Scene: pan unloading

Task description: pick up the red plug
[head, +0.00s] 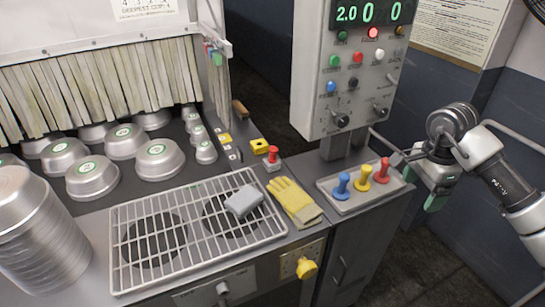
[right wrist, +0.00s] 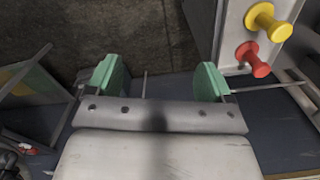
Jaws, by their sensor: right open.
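The red plug (head: 382,171) stands upright in a shallow grey tray (head: 347,206), at the right end of a row with a yellow plug (head: 362,180) and a blue plug (head: 341,187). In the right wrist view the red plug (right wrist: 252,60) shows at upper right, beside the yellow plug (right wrist: 271,22). My right gripper (head: 418,182) is just right of the tray. It is open, and the space between its green finger pads (right wrist: 160,77) is empty. The red plug lies outside the pads. My left gripper is not in view.
A yellow glove (head: 297,203) lies left of the tray, next to a wire rack (head: 140,282) holding a grey block (head: 243,202). A control box (head: 350,75) on a post rises behind the tray. Metal pans (head: 92,178) stand at left. The floor right of the tray is clear.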

